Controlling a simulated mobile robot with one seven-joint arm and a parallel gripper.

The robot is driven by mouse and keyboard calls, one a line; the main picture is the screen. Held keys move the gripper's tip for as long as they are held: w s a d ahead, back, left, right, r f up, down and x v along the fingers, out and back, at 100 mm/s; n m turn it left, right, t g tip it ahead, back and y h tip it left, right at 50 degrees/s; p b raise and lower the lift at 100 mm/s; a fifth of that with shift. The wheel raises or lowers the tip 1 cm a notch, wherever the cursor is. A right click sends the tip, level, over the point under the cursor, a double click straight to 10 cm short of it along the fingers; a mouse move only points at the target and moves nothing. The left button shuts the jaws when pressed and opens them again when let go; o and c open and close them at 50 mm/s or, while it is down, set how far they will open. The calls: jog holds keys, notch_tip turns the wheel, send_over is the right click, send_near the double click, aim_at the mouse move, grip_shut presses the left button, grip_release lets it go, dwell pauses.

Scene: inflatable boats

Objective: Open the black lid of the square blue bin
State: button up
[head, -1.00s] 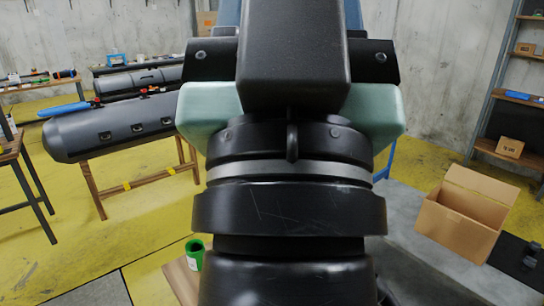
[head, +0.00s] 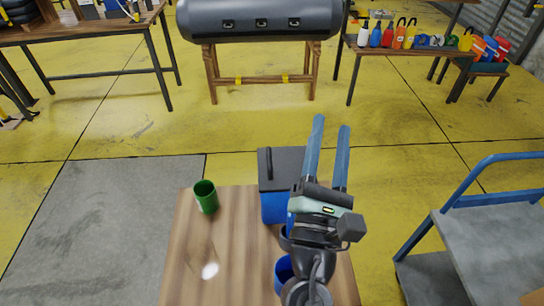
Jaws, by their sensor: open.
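The square blue bin (head: 274,208) stands on a small wooden table in the head view, with its black lid (head: 281,166) on top. The lid looks closed. My gripper (head: 330,125) has two long blue fingers, parallel and apart, with nothing between them. The fingers point away from me, passing over or beside the right side of the lid; I cannot tell whether they touch it. My gripper and wrist hide the right part of the bin.
A green cup (head: 205,196) stands left on the wooden table (head: 185,250). A round blue container (head: 283,272) is partly hidden by my arm. A blue-railed cart (head: 470,240) stands right. Behind are a grey inflatable boat tube (head: 260,18) and a bench with bottles (head: 405,54). Yellow floor lies between.

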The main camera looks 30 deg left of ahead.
aim_at(271, 169)
jog(key=s+a+f+n+g+y, duration=0.1)
jog(key=s+a+f+n+g, duration=0.2)
jog(key=f+n, duration=0.45)
jog(key=s+a+f+n+g+y, duration=0.2)
jog(key=s+a+f+n+g, duration=0.15)
jog(key=f, duration=0.65)
jog(key=x, duration=1.3)
jog(key=shift+w+f, duration=0.25)
jog(key=shift+w, duration=0.25)
grip_shut()
jog(key=shift+d, duration=0.1)
